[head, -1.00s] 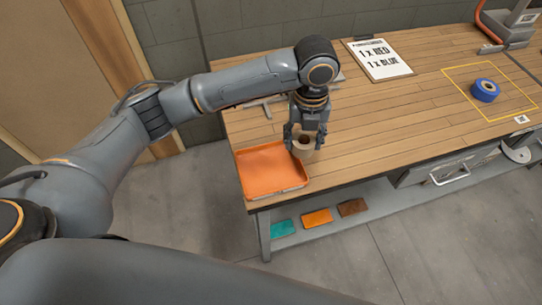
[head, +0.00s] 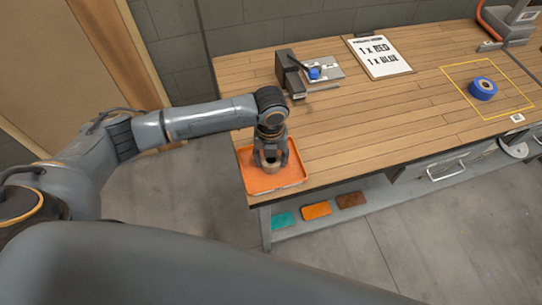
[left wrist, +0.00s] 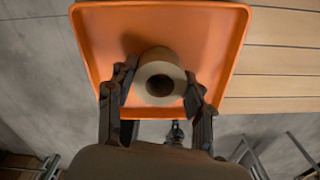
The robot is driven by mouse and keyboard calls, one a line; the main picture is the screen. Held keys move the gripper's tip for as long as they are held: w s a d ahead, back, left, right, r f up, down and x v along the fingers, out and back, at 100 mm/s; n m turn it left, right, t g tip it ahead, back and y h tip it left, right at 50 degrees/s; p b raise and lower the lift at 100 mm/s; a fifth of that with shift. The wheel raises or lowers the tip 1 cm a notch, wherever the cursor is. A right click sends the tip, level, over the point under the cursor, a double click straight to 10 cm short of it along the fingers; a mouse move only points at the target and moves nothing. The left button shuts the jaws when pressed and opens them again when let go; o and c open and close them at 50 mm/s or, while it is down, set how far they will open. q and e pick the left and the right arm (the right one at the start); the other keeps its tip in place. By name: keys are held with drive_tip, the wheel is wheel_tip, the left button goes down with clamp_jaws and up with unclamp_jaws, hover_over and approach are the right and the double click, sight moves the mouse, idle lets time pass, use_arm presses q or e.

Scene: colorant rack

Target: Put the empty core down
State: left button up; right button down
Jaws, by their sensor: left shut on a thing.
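My left gripper (head: 270,160) is shut on the empty core (head: 271,166), a short tan cardboard ring. In the left wrist view the core (left wrist: 160,77) sits between the two dark fingers (left wrist: 158,88), its dark hole facing the camera. Gripper and core are over the orange tray (head: 286,186) at the near left corner of the bench. In the left wrist view the orange tray (left wrist: 222,40) lies behind the core. I cannot tell whether the core touches the tray floor. My right gripper is not in view.
A blue tape roll (head: 482,89) stands inside a yellow outlined square at the right. A clipboard (head: 380,58) reads 1 x RED, 1 x BLUE. A grey device (head: 290,73) stands at the back left. The bench middle (head: 390,115) is clear.

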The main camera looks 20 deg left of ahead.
use_arm(q)
drive_tip(key=o, duration=0.9)
drive_tip(key=shift+f, duration=0.1)
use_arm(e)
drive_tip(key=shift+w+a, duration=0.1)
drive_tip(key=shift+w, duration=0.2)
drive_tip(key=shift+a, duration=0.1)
use_arm(q)
wheel_tip(320, 180, up, 12)
drive_tip(key=shift+r+b, duration=0.15)
drive_tip(key=shift+b, duration=1.05)
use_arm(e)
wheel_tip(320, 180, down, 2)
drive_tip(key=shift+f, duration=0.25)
